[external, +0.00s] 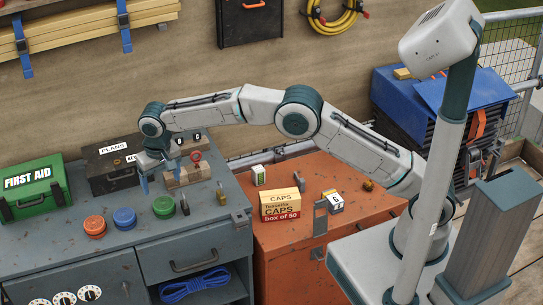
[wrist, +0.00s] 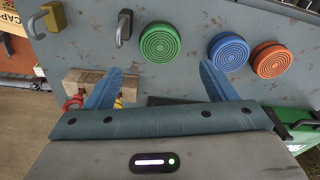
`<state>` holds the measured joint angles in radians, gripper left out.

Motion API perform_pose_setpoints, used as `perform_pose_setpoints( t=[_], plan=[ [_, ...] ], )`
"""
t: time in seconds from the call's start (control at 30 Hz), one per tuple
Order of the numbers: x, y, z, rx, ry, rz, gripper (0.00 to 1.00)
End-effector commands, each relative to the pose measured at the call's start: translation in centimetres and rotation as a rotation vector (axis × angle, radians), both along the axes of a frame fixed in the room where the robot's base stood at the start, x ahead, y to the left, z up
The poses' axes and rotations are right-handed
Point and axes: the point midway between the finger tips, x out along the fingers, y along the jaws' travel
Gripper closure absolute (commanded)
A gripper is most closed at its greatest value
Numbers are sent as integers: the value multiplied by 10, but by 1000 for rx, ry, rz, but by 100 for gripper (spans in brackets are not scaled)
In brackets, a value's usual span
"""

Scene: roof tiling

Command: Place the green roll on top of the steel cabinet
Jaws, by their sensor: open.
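The green roll (external: 164,206) is a ribbed disc lying flat on the grey bench top (external: 95,255). It also shows in the wrist view (wrist: 159,42), beyond the fingertips and roughly centred between them. My gripper (external: 153,178) is above the bench, behind the green roll in the external view. In the wrist view my gripper (wrist: 164,75) has its two blue fingers spread wide with nothing between them. An orange-red metal cabinet (external: 285,247) stands right of the bench; I cannot tell for sure that it is the steel cabinet.
A blue roll (external: 124,218) and an orange roll (external: 95,227) lie left of the green one. Padlocks (external: 221,194), a wooden block (external: 188,176), a black case (external: 112,172) and a green first aid box (external: 35,190) are nearby. A caps box (external: 280,204) stands on the orange-red cabinet.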

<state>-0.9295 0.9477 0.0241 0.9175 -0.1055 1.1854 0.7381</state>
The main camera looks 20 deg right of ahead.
Motion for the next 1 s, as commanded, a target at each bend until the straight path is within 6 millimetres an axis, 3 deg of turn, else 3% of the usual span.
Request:
perform_pose_setpoints(
  t=[0.2,0.47,0.57,0.67,0.77,1.0],
  plan=[
    [-3,0,20,0,0,0,21],
    [-2,-1,22,0,1,0,21],
    [4,-12,30,2,-3,-6,21],
    [18,-40,50,8,-7,-17,21],
    [35,-87,78,15,-15,-34,21],
    [45,-215,136,28,-37,-71,21]
  ],
)
